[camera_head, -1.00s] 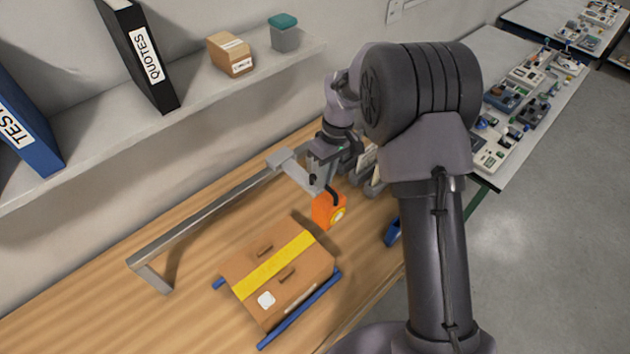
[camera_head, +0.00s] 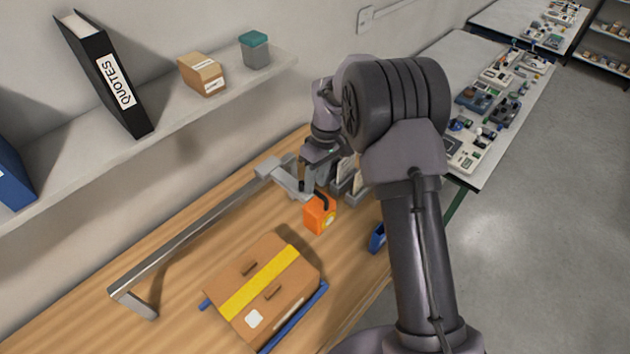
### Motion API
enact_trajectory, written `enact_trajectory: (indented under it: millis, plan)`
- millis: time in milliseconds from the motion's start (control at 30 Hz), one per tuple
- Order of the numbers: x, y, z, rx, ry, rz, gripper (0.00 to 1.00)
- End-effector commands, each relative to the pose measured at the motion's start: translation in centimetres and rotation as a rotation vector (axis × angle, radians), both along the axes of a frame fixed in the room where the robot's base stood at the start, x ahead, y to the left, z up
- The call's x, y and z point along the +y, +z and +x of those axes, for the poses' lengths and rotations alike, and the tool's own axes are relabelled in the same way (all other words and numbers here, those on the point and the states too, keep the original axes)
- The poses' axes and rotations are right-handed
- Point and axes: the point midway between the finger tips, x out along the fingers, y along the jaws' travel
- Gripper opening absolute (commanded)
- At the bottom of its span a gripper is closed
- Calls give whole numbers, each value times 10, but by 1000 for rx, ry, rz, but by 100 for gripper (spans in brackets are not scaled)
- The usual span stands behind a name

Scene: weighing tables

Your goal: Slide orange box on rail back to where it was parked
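The orange box (camera_head: 319,215) has a yellow round mark on its front and a black handle on top. It is beside the right end of the grey metal rail (camera_head: 195,232), near the rail's end bracket. My gripper (camera_head: 308,186) points down at the black handle, right above the box. The fingers are small and partly hidden by my wrist. I cannot tell whether they are closed around the handle or only beside it.
A cardboard box (camera_head: 243,304) with a yellow stripe lies on blue bars in front. Grey holders (camera_head: 345,178) stand behind the orange box, and a blue item (camera_head: 377,238) is at the table's right edge. A shelf (camera_head: 180,120) overhangs the back. Wood (camera_head: 165,335) left of the cardboard box is bare.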

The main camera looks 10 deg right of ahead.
Motion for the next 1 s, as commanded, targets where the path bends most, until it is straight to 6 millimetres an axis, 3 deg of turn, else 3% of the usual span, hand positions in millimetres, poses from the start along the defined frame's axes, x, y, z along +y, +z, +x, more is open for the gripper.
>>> enact_trajectory:
  millis: [200, 333, 733, 900, 1000]
  plan:
    - [0, 0, -1, 2, 0, 1, 34]
    - [-2, 14, 2, 0, 0, 0, 34]
    - [-20, 131, 17, -1, -2, 1, 34]
    - [-25, 162, 21, 0, 0, 0, 34]
    - [-26, 169, 22, 1, -1, 1, 34]
